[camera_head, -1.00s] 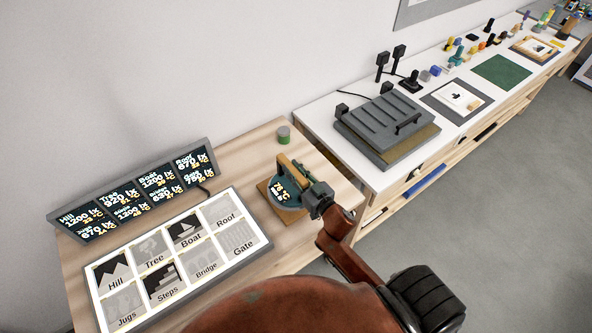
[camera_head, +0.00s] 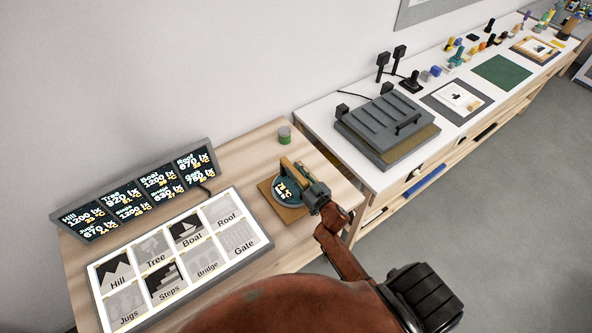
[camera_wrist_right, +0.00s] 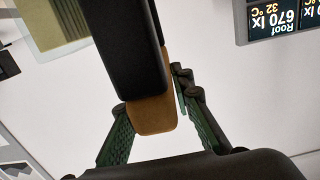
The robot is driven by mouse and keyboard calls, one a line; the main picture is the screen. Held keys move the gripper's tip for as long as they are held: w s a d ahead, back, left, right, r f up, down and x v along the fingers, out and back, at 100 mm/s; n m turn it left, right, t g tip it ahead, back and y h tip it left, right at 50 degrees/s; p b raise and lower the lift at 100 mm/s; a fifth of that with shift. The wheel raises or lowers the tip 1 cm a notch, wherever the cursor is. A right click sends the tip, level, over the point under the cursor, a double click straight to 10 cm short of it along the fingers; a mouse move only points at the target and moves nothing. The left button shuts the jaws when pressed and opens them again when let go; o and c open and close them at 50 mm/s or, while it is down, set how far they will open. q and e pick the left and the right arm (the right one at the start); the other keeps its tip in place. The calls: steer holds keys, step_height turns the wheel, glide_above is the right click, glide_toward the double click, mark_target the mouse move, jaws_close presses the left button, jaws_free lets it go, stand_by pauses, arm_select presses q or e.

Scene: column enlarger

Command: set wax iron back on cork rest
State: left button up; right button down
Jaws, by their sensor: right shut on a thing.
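The wax iron (camera_head: 284,191) has a dark teal round body with a lit temperature readout and a tan wooden handle. It is over the square brown cork rest (camera_head: 296,216), which shows around it on the wooden table. I cannot tell whether the iron touches the cork. My right gripper (camera_head: 312,194) is shut on the iron at its handle side. In the right wrist view, a tan piece of the iron's handle (camera_wrist_right: 155,115) lies between the green-padded fingers, under a large dark part. My left gripper is not in view.
A lit panel with picture tiles (camera_head: 175,256) lies left of the cork rest, with a dark readout display (camera_head: 140,192) behind it. A green-topped pot (camera_head: 284,135) stands behind the iron. A white bench with a grey ribbed press (camera_head: 388,125) is at the right.

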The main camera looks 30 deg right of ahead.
mark_target(306, 183)
steer(key=shift+r, duration=0.1)
steer(key=c, duration=1.7)
jaws_free()
steer(key=s, duration=0.4)
steer(key=s+b, duration=0.1)
steer(key=s, duration=0.3)
steer(key=s+b, duration=0.1)
steer(key=s, duration=0.3)
steer(key=shift+s+d+r, duration=0.1)
steer(key=shift+d, duration=0.3)
steer(key=shift+d, duration=0.1)
